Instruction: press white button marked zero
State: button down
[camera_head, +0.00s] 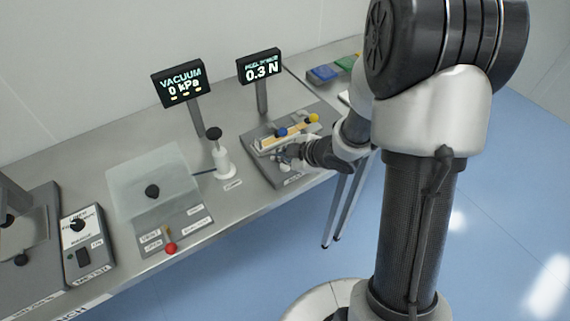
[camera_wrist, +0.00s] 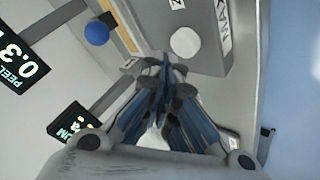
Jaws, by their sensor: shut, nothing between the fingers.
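The round white button (camera_wrist: 185,42) sits on a grey device (camera_wrist: 208,20) in the wrist view, near a label partly cut off at the top edge. My gripper (camera_wrist: 165,62) is shut and empty, its fingertips just below and left of the button in that picture. I cannot tell whether they touch the device. In the head view my gripper (camera_head: 283,154) is over the front of the grey device (camera_head: 258,136). The button cannot be made out clearly there beside the fingers. The peel display (camera_head: 260,68) reads 0.3 N.
A blue knob (camera_head: 282,132) and a yellow knob (camera_head: 314,118) stand on the same device. A vacuum display (camera_head: 179,84) and a white post with a black knob (camera_head: 219,160) stand to the left. The bench's front edge is close to my arm.

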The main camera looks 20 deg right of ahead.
aim_at(283, 167)
jog(key=shift+f+b, duration=0.35)
jog(key=shift+f, duration=0.1)
jog(key=shift+f+b, duration=0.55)
jog(key=shift+f, duration=0.05)
dwell(0.7)
dwell(0.3)
jog(key=shift+r+p, duration=1.05)
notch_tip(283, 167, up, 5)
jog(key=p, duration=0.5)
jog(key=shift+r, duration=0.1)
